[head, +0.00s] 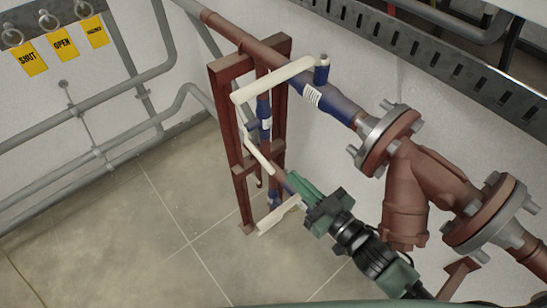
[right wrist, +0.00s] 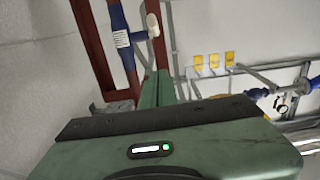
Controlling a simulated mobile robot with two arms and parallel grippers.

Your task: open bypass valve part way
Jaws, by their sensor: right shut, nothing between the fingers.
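Three blue valves with cream lever handles sit on the pipework around a dark red frame. The upper valve (head: 325,101) is on the sloping brown pipe, its long cream handle (head: 272,80) reaching left across the frame. The middle valve (head: 265,122) is on a vertical pipe, with a cream handle (head: 258,155) below it. A lower cream handle (head: 278,215) is near the floor. Which one is the bypass valve is not readable. My right gripper (head: 292,178) is shut and empty beside the middle handle. In the right wrist view its fingers (right wrist: 164,75) point toward a blue valve (right wrist: 122,40) and cream handle end (right wrist: 153,25).
Yellow tags (head: 62,43) reading SHUT and OPEN hang on the left wall above grey pipes (head: 90,105). A brown flanged strainer (head: 408,190) stands close right of my right arm. The tiled floor (head: 130,240) at left is clear.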

